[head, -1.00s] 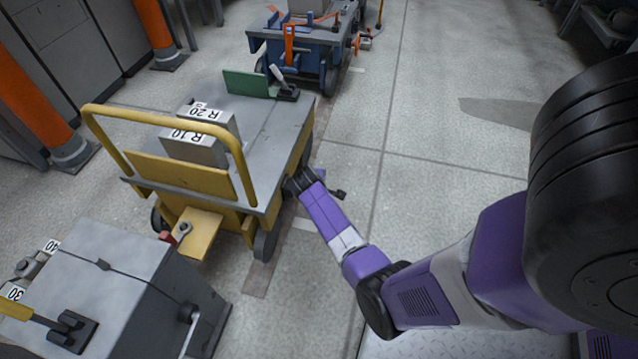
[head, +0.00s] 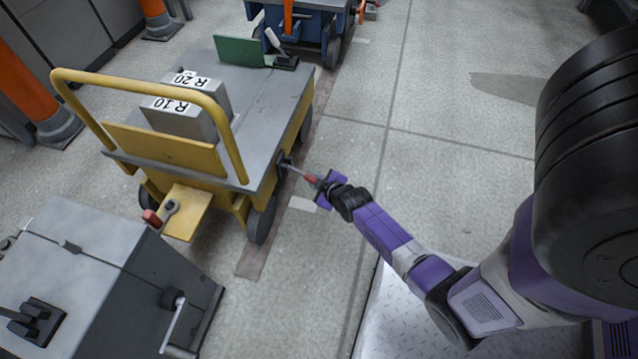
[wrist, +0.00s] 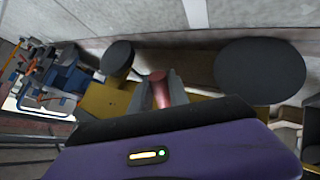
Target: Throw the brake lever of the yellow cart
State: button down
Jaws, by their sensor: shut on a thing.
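The yellow cart (head: 166,149) has a grey deck and a yellow push rail. Its brake lever (head: 298,173) is a thin grey rod on the cart's right side with a red grip; it points outward to the right. My gripper (head: 316,181) is beside that side of the cart, shut on the red grip. In the wrist view the red grip (wrist: 160,90) sits between my two grey fingertips (wrist: 158,96). The fingers hide part of the grip. Dark wheels of the cart (wrist: 262,71) show on either side of it.
Grey blocks marked R 10 and R 20 (head: 182,121) and a green plate (head: 238,51) are on the deck. A blue cart (head: 305,30) stands behind. A grey cabinet with a crank (head: 110,265) is at lower left. Floor on the right is clear.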

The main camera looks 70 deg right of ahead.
jog(key=shift+w+f+t+b, duration=0.2)
jog(key=shift+t+b, duration=0.1)
jog(key=shift+b, duration=0.2)
jog(key=c, duration=1.3)
grip_release()
jog(key=shift+o, duration=0.2)
jog(key=p+v, duration=0.5)
jog(key=v, duration=0.2)
jog(key=shift+s+a+r, duration=0.15)
jog(key=shift+s+r, duration=0.05)
jog(key=shift+s, duration=0.05)
